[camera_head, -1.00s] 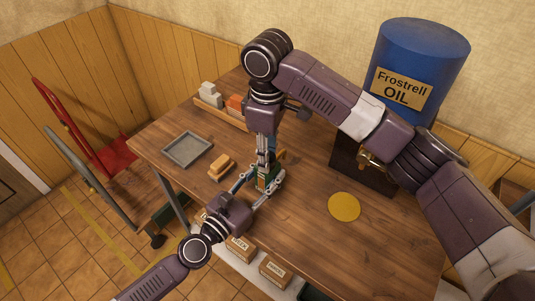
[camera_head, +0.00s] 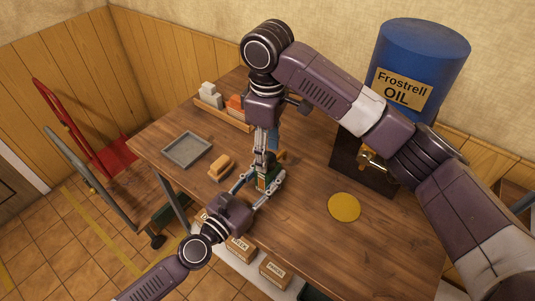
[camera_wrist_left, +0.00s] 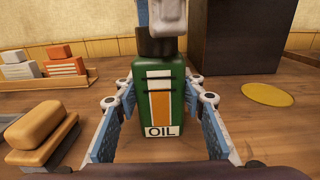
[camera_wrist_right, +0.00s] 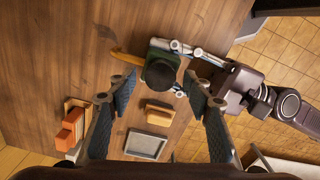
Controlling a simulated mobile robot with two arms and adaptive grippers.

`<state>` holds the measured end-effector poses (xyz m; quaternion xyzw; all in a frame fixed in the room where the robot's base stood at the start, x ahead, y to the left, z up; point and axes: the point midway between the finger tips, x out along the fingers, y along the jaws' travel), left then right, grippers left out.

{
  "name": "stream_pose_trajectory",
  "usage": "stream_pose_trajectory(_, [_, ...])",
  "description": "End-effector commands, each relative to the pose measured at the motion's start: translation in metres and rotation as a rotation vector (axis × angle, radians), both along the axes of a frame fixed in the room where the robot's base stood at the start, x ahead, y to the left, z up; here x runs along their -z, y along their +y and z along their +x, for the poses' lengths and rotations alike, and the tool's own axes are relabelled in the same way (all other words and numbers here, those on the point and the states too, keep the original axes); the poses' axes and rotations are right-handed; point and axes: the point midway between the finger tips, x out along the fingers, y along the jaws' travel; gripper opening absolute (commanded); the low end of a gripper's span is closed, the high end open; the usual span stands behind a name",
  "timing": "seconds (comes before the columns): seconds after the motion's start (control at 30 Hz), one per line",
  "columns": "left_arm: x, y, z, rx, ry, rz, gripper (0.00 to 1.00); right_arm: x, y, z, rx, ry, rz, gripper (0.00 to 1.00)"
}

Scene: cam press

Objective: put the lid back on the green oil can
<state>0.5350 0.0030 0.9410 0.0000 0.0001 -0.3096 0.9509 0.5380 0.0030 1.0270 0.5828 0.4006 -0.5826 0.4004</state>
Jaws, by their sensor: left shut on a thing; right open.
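The green oil can (camera_wrist_left: 158,105) stands upright on the workbench, its OIL label facing the left wrist camera. My left gripper (camera_head: 264,188) is shut on the can, with one blue-padded finger on each side. The dark round lid (camera_wrist_right: 159,74) sits on the can's top; it also shows in the left wrist view (camera_wrist_left: 155,47). Whether it is fully seated I cannot tell. My right gripper (camera_wrist_right: 160,84) is open above the can, its fingers apart on either side of the lid. In the head view the right gripper's fingers (camera_head: 264,150) hide most of the can's top.
A grey tray (camera_head: 187,149) and a tan brush-like block (camera_head: 221,167) are left of the can. A box of orange and white items (camera_head: 224,112) stands behind. A yellow disc (camera_head: 344,207) lies to the right.

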Motion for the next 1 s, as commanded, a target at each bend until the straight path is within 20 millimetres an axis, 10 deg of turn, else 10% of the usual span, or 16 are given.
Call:
stream_pose_trajectory(0.57, [0.0,0.0,0.0,0.0,0.0,0.0,0.0,-0.03,0.0,0.0,-0.019,-0.001,0.0,0.43])
stream_pose_trajectory(1.0, [0.0,0.0,0.0,-0.001,0.0,0.0,0.0,-0.055,0.001,0.001,-0.652,-0.008,-0.008,0.43])
